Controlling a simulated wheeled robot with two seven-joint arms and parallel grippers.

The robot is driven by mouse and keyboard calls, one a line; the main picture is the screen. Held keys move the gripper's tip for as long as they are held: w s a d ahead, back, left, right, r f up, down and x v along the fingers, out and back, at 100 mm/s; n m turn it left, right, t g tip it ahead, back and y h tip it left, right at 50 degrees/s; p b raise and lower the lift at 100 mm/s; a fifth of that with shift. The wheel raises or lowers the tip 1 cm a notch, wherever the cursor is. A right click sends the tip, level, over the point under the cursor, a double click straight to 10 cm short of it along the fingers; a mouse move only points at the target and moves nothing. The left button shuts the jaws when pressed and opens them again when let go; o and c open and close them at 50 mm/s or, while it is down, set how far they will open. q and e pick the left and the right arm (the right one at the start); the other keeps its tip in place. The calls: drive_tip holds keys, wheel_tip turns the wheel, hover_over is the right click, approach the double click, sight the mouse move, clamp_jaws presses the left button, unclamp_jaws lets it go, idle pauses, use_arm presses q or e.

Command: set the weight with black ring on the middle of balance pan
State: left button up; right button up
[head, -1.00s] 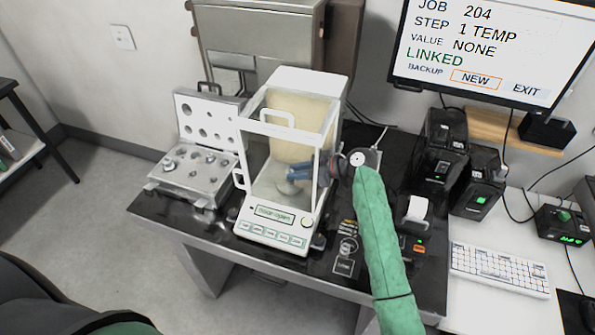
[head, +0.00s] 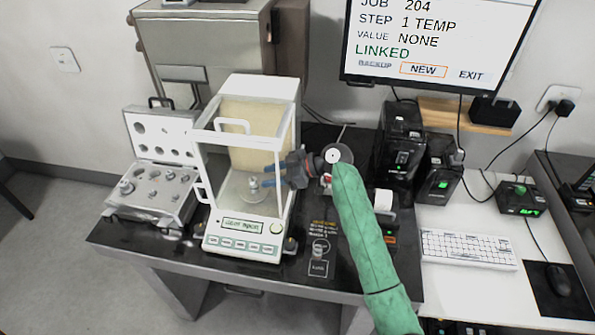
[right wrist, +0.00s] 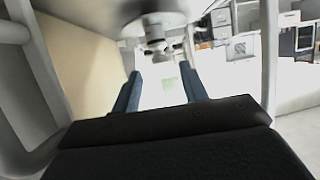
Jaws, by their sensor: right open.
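A small silvery weight (head: 253,182) stands upright on the round balance pan (head: 240,193), near its middle, inside the glass-walled balance (head: 246,225). Its ring colour is too small to tell in the head view. My right gripper (head: 268,179) reaches in from the right with its blue fingers pointing left. It is open, and its fingertips are just right of the weight. In the right wrist view, the two blue fingers (right wrist: 161,88) are spread with nothing between them, and the weight (right wrist: 155,33) shows beyond their tips. My left gripper is out of view.
An open weight case (head: 150,200) with several weights stands left of the balance. The balance's white frame (head: 292,150) is close around my right gripper. Black devices (head: 400,140), a printer (head: 383,200) and a keyboard (head: 468,248) are on the right.

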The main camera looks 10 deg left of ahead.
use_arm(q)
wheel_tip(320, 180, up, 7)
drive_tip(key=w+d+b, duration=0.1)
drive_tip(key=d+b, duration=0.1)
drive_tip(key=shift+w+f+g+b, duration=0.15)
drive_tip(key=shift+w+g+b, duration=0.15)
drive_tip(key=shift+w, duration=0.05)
use_arm(e)
drive_tip(key=v, duration=0.8)
